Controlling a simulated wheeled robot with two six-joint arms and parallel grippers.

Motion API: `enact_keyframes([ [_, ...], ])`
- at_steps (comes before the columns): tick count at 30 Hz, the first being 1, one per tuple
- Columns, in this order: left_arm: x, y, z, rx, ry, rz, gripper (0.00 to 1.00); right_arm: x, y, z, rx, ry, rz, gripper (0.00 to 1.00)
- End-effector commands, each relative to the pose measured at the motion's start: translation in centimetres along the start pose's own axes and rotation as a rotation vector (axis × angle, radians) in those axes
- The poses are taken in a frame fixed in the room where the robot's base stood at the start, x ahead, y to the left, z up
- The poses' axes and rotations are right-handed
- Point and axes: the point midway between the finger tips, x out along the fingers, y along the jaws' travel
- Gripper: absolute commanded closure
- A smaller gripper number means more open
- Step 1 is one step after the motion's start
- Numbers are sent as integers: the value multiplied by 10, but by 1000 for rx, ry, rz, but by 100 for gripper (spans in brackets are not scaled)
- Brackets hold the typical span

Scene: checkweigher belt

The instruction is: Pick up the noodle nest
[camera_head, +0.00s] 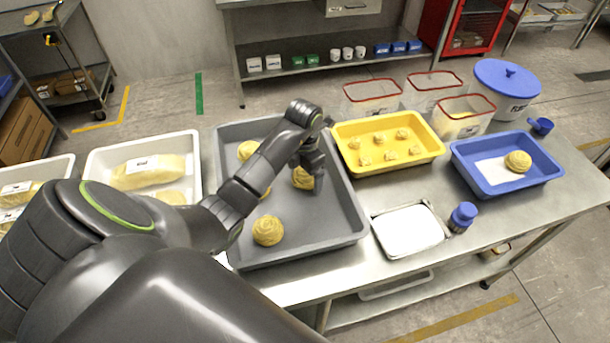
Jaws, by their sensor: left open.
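Several round yellow noodle nests lie in the large grey tray (335,228). One noodle nest (268,230) is near the tray's front, another (247,150) near its back left, and one is partly hidden by my arm. My left gripper (313,182) is open and points down at the nest (301,179) on the tray's right side. It covers part of that nest, and I cannot tell if the fingers touch it. Another nest (518,161) sits on a white sheet in the blue tray (488,188) at the right. My right gripper is not in view.
A yellow tray (375,166) with small nests stands right of the grey tray. A white-topped metal plate (409,230) and a blue-capped jar (462,217) are in front of it. Red-rimmed tubs (372,96) and a blue-lidded bucket (507,90) stand behind.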

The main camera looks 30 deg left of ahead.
Motion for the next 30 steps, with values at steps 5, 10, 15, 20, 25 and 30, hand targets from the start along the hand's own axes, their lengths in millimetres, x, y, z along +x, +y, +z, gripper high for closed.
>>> enact_keyframes([
  [5, 3, 0, 0, 0, -1, 1, 7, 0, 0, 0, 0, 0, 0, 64],
  [10, 3, 0, 0, 1, -1, 1, 19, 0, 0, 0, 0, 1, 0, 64],
  [15, 3, 0, 0, 1, -1, 0, 41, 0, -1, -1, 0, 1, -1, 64],
  [20, 2, 0, 0, 1, -2, 1, 58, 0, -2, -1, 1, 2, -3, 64],
  [25, 2, 0, 0, 1, -2, 1, 58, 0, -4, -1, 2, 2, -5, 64],
  [30, -11, 1, 2, 2, -6, 3, 58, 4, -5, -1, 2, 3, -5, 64],
])
